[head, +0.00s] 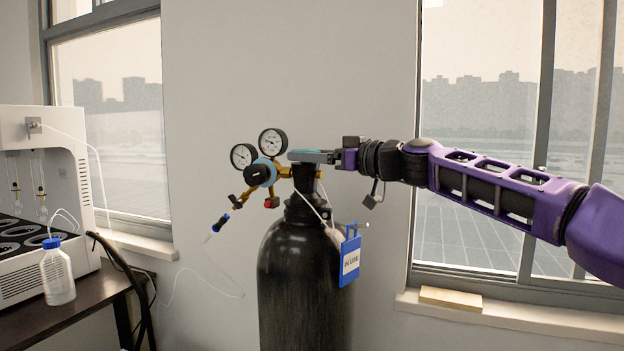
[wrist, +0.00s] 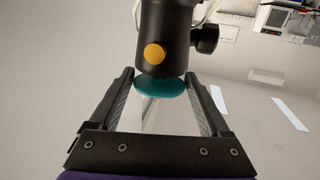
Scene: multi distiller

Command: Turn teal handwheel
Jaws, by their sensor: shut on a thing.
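The teal handwheel (wrist: 160,88) shows in the wrist view as a round disc at the end of the black valve body (wrist: 165,35), which has an orange round part on its side. My gripper (wrist: 160,80) has one finger on each side of the disc and is shut on it near the fingertips. In the head view my gripper (head: 312,157) reaches in from the right, level, at the top of the black gas cylinder (head: 305,280).
Two round gauges (head: 272,142) and a regulator knob (head: 259,174) sit close left of my gripper. A blue tag (head: 350,258) hangs on the cylinder's right. A table with a white machine (head: 40,200) and bottle (head: 57,272) stands at far left. Windows are behind.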

